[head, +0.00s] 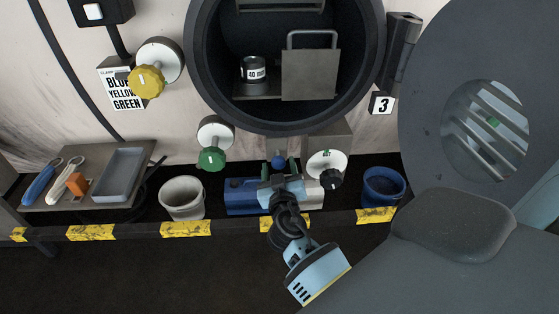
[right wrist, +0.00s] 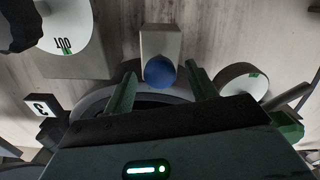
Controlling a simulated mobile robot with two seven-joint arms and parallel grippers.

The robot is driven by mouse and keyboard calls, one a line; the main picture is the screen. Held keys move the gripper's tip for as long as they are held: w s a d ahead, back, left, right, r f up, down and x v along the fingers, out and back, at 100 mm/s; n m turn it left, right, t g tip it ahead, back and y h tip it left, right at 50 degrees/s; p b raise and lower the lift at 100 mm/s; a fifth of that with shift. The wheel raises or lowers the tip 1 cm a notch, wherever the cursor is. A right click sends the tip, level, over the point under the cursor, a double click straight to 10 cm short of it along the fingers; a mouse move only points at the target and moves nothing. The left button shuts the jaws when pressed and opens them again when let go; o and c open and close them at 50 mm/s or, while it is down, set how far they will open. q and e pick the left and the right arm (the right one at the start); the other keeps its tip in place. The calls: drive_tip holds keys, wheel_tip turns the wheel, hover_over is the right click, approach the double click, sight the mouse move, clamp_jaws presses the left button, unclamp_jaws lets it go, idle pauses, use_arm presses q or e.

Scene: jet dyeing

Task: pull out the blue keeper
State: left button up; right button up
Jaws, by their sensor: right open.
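The blue keeper is a round blue knob (head: 279,162) on a light block under the round vessel opening in the head view. In the right wrist view the blue knob (right wrist: 160,72) shows between the two green fingers, with the block behind it. My right gripper (head: 280,175) is just in front of the knob in the head view. In the right wrist view my right gripper (right wrist: 160,84) is open, one finger on each side of the knob, with a visible gap to each. Whether the fingertips reach past the knob is hard to tell. My left gripper is not in view.
A white bucket (head: 181,198) and a blue bucket (head: 384,187) stand on the ledge. The big open door (head: 440,110) fills the right. A tool tray (head: 100,203) lies left.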

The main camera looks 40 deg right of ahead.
drive_tip(key=shift+w+d, duration=0.1)
drive_tip(key=shift+w, duration=0.1)
idle(0.3)
